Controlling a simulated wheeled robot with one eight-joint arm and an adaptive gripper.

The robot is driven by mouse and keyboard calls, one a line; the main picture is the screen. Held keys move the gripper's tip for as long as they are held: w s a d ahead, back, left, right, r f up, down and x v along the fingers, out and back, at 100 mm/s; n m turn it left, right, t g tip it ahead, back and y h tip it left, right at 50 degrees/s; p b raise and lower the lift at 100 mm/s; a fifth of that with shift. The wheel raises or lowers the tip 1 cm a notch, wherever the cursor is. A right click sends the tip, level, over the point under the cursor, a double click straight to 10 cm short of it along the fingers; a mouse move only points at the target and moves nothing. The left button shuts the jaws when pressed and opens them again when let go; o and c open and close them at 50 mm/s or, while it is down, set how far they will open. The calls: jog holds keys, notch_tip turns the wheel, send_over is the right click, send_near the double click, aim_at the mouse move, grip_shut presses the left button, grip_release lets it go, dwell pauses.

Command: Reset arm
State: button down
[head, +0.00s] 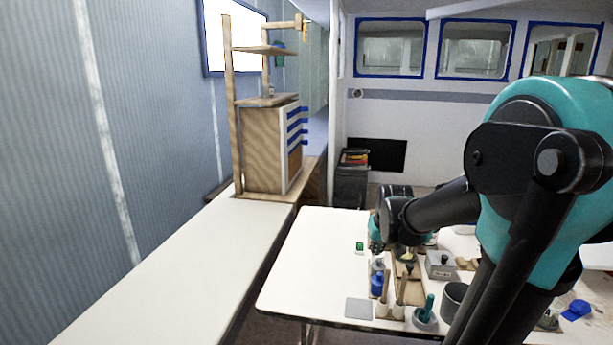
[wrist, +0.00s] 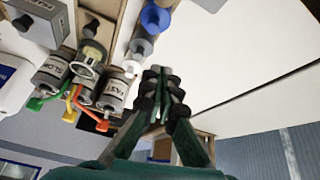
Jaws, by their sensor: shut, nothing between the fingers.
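My gripper (wrist: 160,74) shows in the wrist view with its dark fingers shut together and nothing between them. It is over the white table (wrist: 245,75), beside several containers. In the head view my arm reaches in from the right and its end hangs over the far part of the white table (head: 310,260); the fingers there are largely hidden. Nothing appears to hang from the gripper.
A blue container (head: 377,284), a grey box (head: 440,265), a green item (head: 360,247), a grey flat plate (head: 359,308) and a dark grey cup (head: 455,297) crowd the table's right. The table's left part is clear. A wooden cabinet (head: 265,150) stands on the long white counter (head: 165,270).

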jog(key=s+a+f, duration=0.1)
jog(key=s+f, duration=0.4)
jog(key=s, duration=0.4)
jog(key=s+a+f+g, duration=0.1)
jog(key=s+f, duration=0.4)
jog(key=s, duration=0.4)
jog(key=shift+s+f+m, duration=0.2)
jog(key=shift+s+m, duration=0.2)
jog(key=shift+w, duration=0.1)
dwell(0.5)
